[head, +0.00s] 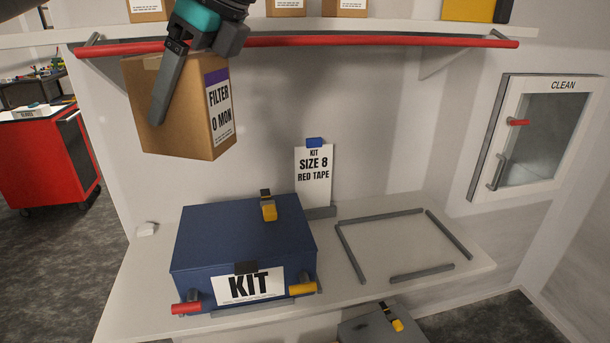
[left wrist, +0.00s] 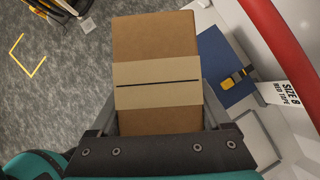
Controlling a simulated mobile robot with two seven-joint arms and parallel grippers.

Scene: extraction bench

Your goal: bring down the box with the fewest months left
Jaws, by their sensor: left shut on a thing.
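A brown cardboard box (head: 170,105) is held in the air in front of the red rail, above the bench. Its label (head: 219,108) has a purple band and reads FILTER and what shows as "0 MON"; the rest of the line is cut off or hidden. My left gripper (head: 172,90) is shut on this box, with one finger across its near face. In the left wrist view the box (left wrist: 155,50) sits between both fingers, its taped side facing the camera. Other boxes stand on the shelf above: one (head: 147,7), one (head: 287,7) and one (head: 351,7); their labels are mostly cut off. My right gripper is not in view.
A red rail (head: 380,41) runs along the shelf (head: 400,29). On the bench (head: 130,300) are a blue KIT case (head: 215,240), a size card (head: 314,180) and an empty grey outlined area (head: 395,245). A CLEAN cabinet (head: 545,130) hangs at right; a red cart (head: 45,165) stands left.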

